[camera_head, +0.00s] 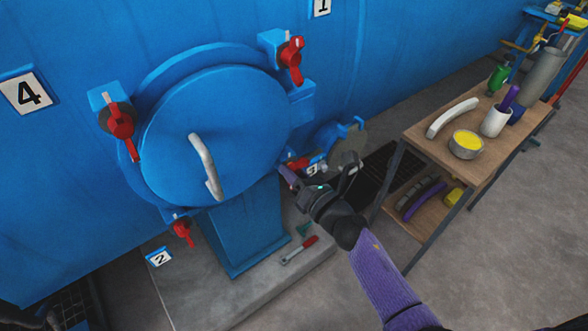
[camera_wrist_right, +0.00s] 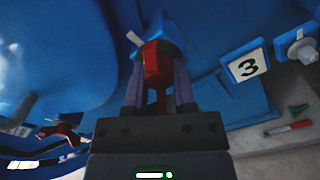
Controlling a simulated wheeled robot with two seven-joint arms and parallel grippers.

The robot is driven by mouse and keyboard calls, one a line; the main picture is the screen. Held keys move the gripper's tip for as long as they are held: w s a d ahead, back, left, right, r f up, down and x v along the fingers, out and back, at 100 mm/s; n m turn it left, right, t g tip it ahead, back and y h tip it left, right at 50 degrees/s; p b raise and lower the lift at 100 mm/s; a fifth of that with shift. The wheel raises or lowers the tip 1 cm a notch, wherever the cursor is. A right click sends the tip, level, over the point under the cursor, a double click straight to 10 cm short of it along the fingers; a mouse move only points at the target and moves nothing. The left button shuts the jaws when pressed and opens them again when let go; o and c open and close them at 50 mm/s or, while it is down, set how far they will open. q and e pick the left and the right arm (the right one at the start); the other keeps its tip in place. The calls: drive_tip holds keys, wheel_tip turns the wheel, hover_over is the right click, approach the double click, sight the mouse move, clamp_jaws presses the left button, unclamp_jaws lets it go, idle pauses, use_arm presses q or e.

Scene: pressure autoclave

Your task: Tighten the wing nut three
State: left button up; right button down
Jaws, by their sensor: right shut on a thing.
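The round blue autoclave door (camera_head: 215,135) is closed and has a pale curved handle. The red wing nut three (camera_wrist_right: 153,62) is at the door's lower right, beside the label 3 (camera_wrist_right: 246,66). My right gripper (camera_head: 290,178) reaches it from the lower right in the head view. In the right wrist view its two purple fingers (camera_wrist_right: 157,88) stand on either side of the red wing nut and are shut on it. The fingers and the gripper body hide part of the nut. My left gripper is not in view.
Other red wing nuts sit at the upper right (camera_head: 291,60), upper left (camera_head: 121,120) and bottom (camera_head: 182,232) of the door. A wooden workbench (camera_head: 440,140) with a bowl and cups stands at the right. A red-handled tool (camera_head: 300,250) lies on the plinth below the door.

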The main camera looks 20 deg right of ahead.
drive_tip(key=m, duration=0.3)
drive_tip(key=shift+a+r+m+p, duration=0.1)
drive_tip(key=shift+m+p, duration=0.25)
drive_tip(key=shift+m, duration=0.05)
drive_tip(key=m+p, duration=0.1)
drive_tip(key=m, duration=0.3)
drive_tip(key=shift+r+m, duration=0.15)
drive_tip(key=shift+m, duration=0.15)
drive_tip(key=m+p, duration=0.1)
drive_tip(key=m, duration=0.3)
drive_tip(key=shift+r, duration=0.1)
drive_tip(key=m+p, duration=0.1)
drive_tip(key=m, duration=0.4)
drive_tip(key=shift+r, duration=0.1)
drive_tip(key=m+p, duration=0.1)
drive_tip(key=m, duration=0.5)
drive_tip(key=shift+r, duration=0.1)
drive_tip(key=m, duration=0.5)
drive_tip(key=shift+d+m+p, duration=0.25)
drive_tip(key=shift+m+p, duration=0.05)
drive_tip(key=shift+m, duration=0.1)
drive_tip(key=shift+c, duration=2.2)
unclamp_jaws()
